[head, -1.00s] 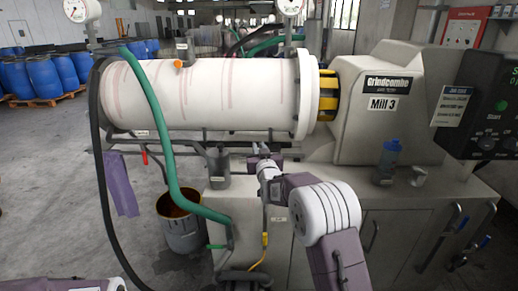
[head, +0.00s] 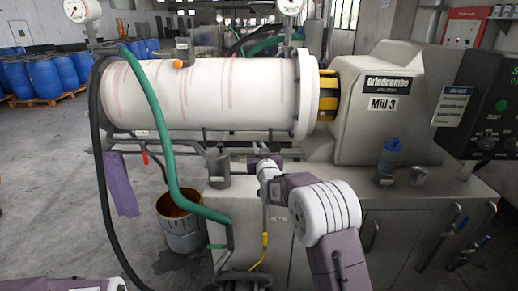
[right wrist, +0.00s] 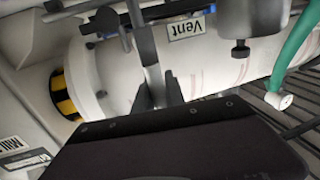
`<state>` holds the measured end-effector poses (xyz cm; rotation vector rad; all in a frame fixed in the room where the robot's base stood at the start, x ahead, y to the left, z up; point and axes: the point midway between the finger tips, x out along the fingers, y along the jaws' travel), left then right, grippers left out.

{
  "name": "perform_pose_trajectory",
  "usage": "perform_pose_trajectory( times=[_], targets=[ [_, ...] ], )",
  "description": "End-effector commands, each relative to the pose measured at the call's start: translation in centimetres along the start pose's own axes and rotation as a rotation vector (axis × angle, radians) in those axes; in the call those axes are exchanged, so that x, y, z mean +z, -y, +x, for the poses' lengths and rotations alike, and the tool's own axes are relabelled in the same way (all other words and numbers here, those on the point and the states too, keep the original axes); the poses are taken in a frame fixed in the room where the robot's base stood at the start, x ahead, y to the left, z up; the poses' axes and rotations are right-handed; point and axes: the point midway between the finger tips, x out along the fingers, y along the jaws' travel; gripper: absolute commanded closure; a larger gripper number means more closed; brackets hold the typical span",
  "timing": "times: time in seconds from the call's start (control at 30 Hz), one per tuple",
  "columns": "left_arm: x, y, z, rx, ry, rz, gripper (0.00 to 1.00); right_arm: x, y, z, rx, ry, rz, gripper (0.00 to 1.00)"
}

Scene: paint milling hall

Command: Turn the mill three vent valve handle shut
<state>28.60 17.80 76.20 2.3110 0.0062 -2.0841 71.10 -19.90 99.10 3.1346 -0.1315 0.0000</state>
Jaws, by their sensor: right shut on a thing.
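The Mill 3 body (head: 390,110) stands at the right, with its white horizontal cylinder (head: 215,95) to the left. My right gripper (head: 262,152) is just below the cylinder, in front of the mill's pipework. In the right wrist view, its dark fingers (right wrist: 157,88) are shut on a grey bar-like handle (right wrist: 146,45), close to a "Vent" label (right wrist: 192,25). The valve body and the handle's exact turn are hard to make out. In the head view the handle is too small to tell from the fingers. My left arm shows only at the bottom left edge; its fingers do not show.
A green hose (head: 165,125) and a black hose (head: 103,190) hang left of my right gripper. A grey pot (head: 217,168) is close beside it. A bucket (head: 180,225) stands on the floor.

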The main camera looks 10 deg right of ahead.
Motion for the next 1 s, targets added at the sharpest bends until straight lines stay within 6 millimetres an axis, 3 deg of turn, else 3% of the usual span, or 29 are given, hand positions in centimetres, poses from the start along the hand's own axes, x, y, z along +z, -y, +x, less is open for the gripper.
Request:
perform_pose_trajectory(
  times=[0.47,1.0],
  targets=[
    [0.1,0.0,1.1,0.000,0.000,0.000,0.64,0.3,-0.3,-0.1,0.000,-0.009,0.045,1.00],
    [0.9,0.2,8.3,0.000,0.000,0.000,0.64,1.3,-2.9,-0.6,0.002,-0.095,0.475,1.00]
  ],
)
